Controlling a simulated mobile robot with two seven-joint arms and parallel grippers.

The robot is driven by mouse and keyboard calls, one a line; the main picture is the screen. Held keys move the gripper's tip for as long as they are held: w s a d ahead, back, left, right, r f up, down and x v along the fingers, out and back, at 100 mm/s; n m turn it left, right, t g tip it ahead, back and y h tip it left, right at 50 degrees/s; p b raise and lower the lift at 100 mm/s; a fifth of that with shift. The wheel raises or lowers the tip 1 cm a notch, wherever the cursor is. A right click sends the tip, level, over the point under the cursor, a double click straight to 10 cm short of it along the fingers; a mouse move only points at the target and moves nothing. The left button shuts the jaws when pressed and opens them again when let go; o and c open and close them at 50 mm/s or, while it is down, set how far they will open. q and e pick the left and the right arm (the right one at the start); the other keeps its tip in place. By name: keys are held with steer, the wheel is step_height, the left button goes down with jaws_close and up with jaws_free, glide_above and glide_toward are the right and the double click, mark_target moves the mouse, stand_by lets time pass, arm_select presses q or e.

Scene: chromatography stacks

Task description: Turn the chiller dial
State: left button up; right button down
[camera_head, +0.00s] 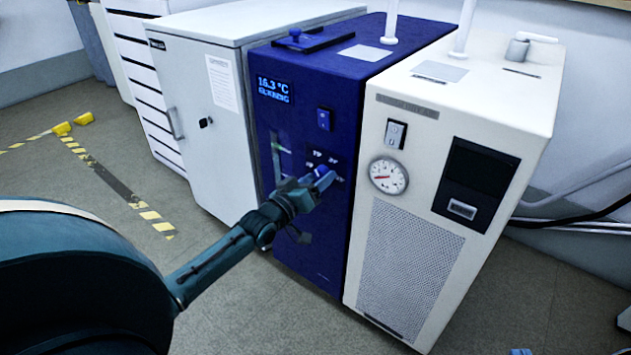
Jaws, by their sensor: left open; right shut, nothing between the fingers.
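The chiller (310,265) is the dark blue cabinet in the middle, with a lit display reading 16.3 °C. Its dial sits on the front panel below the display, at my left gripper, and is largely hidden by the fingers. My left gripper (318,180) is open, with its fingers at the panel. I cannot tell whether they touch the dial. Only a small blue tip of what looks like my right gripper (520,352) shows at the bottom edge. It is shut and empty, away from the cabinets.
A white unit with a round gauge (388,175) stands close on the chiller's right. A pale grey cabinet (205,130) stands on its left. A blue switch (324,119) is above the dial area. The floor in front is clear, with yellow-black tape (150,215) at left.

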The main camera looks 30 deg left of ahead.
arm_select(q)
steer(key=shift+c, duration=0.6)
steer(key=c, duration=0.9)
steer(key=shift+o, duration=0.2)
